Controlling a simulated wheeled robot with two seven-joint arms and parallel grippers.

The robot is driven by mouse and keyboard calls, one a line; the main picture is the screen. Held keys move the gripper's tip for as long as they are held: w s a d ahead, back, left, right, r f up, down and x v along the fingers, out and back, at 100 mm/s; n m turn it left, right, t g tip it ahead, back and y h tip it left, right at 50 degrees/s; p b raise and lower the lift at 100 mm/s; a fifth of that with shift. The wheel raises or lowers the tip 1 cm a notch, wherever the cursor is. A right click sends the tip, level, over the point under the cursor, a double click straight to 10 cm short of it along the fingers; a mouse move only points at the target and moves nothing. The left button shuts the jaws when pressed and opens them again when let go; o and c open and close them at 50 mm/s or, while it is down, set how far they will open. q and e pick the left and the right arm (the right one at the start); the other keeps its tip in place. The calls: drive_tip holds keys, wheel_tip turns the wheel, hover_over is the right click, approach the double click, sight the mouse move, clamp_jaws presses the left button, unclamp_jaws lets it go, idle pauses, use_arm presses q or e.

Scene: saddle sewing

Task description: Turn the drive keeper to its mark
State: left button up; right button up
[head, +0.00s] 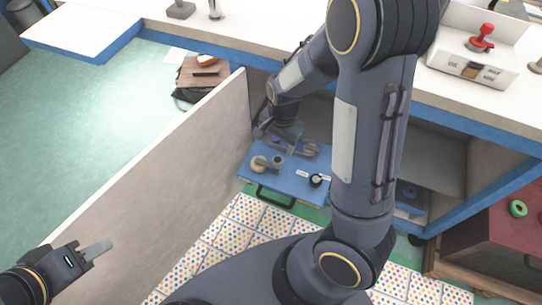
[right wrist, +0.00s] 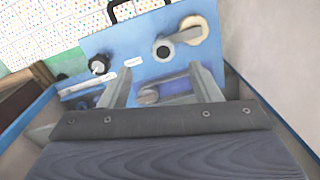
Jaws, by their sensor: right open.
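A blue panel (head: 291,190) lies low under the table; the right wrist view shows it close up (right wrist: 130,48). It carries a grey lever with a cream round end (right wrist: 195,30), a dark-centred ring (right wrist: 163,51), a black knob (right wrist: 99,64) beside a white label (right wrist: 133,62), and a grey bar with a rounded end (right wrist: 149,96). I cannot tell for sure which part is the drive keeper. My right gripper (right wrist: 160,78) is open over the panel, its fingers on either side of the grey bar; contact is unclear. My left gripper (head: 97,250) is far from the panel, at lower left.
A pale upright board (head: 165,170) stands left of the panel. A white table (head: 260,30) with a blue edge overhangs it. A red-handled device (head: 482,40) stands on the table at right. A dark red box (head: 495,235) stands at lower right. Dotted tiles (head: 245,212) cover the floor in front.

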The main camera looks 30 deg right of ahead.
sight(278, 160)
drive_tip(key=shift+w+d+f+h, duration=0.15)
drive_tip(key=shift+w+f, duration=0.15)
drive_tip(key=shift+f, duration=0.35)
drive_tip(key=shift+w+d+f+h, duration=0.15)
drive_tip(key=shift+w+f, duration=0.15)
drive_tip(key=shift+f, duration=0.3)
drive_tip(key=shift+m, duration=0.3)
wheel_tip(278, 160, down, 7)
drive_tip(key=b, duration=0.2)
drive_tip(key=shift+a+f+b, duration=0.1)
drive_tip(key=shift+f+b, duration=0.1)
drive_tip(key=shift+b, duration=0.15)
clamp_jaws()
